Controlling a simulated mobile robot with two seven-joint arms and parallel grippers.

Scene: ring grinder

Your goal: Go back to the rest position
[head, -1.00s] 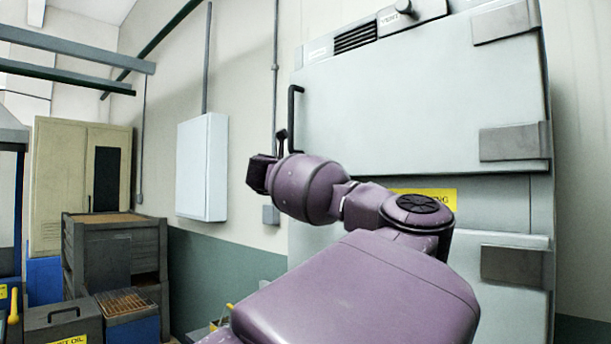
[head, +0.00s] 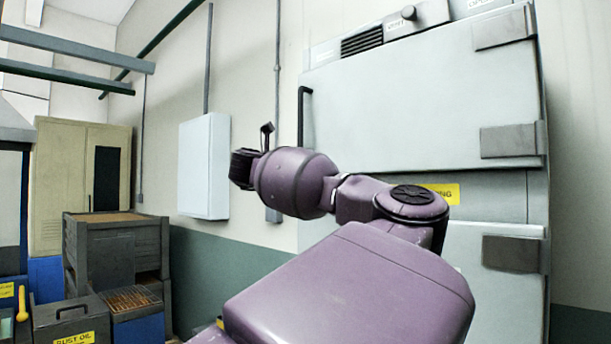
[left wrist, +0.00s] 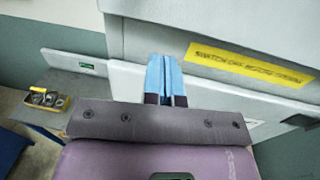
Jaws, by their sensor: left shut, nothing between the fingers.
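My left gripper (left wrist: 166,62) shows its two blue fingers pressed together in the left wrist view, with nothing between them. In the head view my purple left arm reaches up from the bottom middle, bent at the elbow. Its dark gripper end points left, in front of the wall, and the fingertips cannot be made out there. The gripper looks apart from the door handle. My right gripper is not in view.
A large pale cabinet (head: 420,105) with a shut upper door and black handle (head: 301,118) stands behind the arm. A white wall box (head: 204,165) hangs left of it. Dark crates (head: 115,255), a beige locker (head: 62,180) and a rust oil box (head: 68,318) stand left.

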